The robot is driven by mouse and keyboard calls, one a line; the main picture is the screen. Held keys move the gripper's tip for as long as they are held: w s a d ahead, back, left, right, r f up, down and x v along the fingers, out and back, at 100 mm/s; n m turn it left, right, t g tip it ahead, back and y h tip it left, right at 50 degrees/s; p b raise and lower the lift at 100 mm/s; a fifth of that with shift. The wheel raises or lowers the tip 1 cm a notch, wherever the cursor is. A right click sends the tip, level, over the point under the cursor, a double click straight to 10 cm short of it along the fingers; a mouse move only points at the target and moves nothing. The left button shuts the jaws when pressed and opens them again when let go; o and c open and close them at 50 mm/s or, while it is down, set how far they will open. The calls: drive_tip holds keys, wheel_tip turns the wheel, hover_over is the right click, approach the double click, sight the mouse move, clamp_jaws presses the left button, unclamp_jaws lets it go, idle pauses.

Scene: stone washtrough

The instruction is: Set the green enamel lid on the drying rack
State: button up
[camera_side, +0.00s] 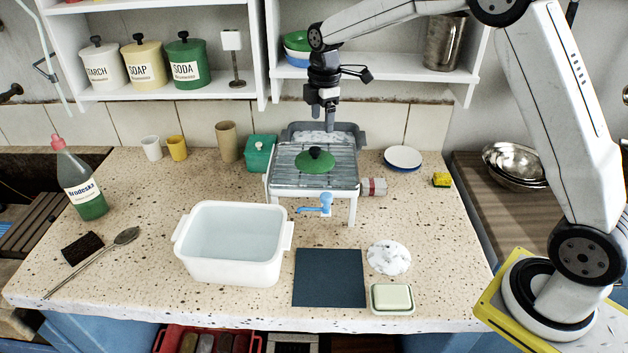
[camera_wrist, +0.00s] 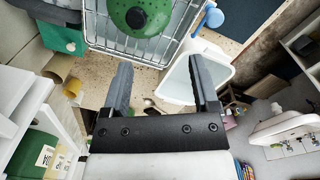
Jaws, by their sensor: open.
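The green enamel lid (camera_side: 315,163) with a dark knob lies on the wire drying rack (camera_side: 287,178), knob up. In the wrist view the lid (camera_wrist: 125,20) shows at the top edge, partly cut off, on the rack's wires (camera_wrist: 103,35). My gripper (camera_side: 330,126) is above and behind the lid in the side view, apart from it. In the wrist view its two fingers (camera_wrist: 158,72) are spread with nothing between them, so it is open and empty.
A grey pan (camera_side: 353,138) stands behind the rack. A white basin (camera_side: 233,272) is in front left, beside a dark mat (camera_side: 330,278). A teal box (camera_side: 260,155) is left of the rack, and a shelf (camera_side: 400,72) hangs close behind my gripper. The left counter has free room.

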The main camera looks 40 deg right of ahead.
drive_tip(key=s+a+f+m+t, duration=0.1)
drive_tip(key=s+a+f+m, duration=0.1)
drive_tip(key=s+m, duration=0.5)
drive_tip(key=s+a+f+m+t, duration=0.1)
drive_tip(key=s+f+m, duration=0.3)
drive_tip(key=s, duration=1.3)
drive_tip(key=a+m, duration=0.1)
drive_tip(key=m, duration=0.2)
drive_tip(key=shift+s+f+m, duration=0.25)
drive_tip(key=shift+s+m, duration=0.05)
drive_tip(key=shift+s, duration=0.05)
